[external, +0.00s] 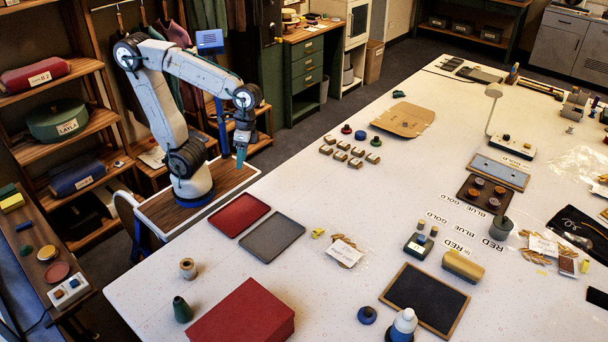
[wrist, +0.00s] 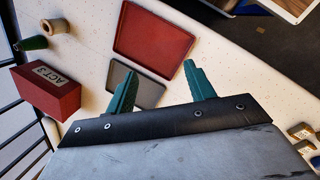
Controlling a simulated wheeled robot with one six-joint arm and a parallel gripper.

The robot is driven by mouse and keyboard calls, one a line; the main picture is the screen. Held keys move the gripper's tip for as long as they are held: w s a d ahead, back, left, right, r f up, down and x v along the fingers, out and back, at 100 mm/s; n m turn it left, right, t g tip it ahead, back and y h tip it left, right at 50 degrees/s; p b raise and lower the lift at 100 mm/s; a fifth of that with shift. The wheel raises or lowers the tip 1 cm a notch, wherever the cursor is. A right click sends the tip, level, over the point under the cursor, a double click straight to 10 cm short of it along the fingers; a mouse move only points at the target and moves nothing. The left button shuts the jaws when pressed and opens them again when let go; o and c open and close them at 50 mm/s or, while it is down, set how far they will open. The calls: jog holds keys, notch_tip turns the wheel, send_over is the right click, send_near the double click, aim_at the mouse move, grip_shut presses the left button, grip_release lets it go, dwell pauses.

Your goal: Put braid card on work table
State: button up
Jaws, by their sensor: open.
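The white work table (external: 310,195) fills most of the external view; its speckled top also shows in the wrist view (wrist: 85,65). A white card with golden braid (external: 345,251) lies on clear plastic at the table's middle front. A similar white card with golden braid (external: 543,245) lies at the right. I cannot tell which is the braid card, and their print is too small to read. My gripper (external: 241,160) hangs above the table's left edge, far from both cards. In the wrist view its green fingers (wrist: 160,70) are apart with nothing between them.
A red tray (external: 240,214) and a grey tray (external: 272,238) lie near my base. A red box (external: 243,312), a thread spool (external: 188,268) and a green cone (external: 182,309) stand at the front left. Several small blocks (external: 341,155) lie mid-table. Bare tabletop surrounds the trays.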

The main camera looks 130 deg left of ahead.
jog(key=s+d+f+m+t+y, duration=0.1)
jog(key=s+d+f+m+y, duration=0.1)
jog(key=s+d+m, duration=0.3)
jog(key=shift+s+m+y, duration=0.6)
jog(key=shift+s+m, duration=0.6)
jog(key=shift+s, duration=0.9)
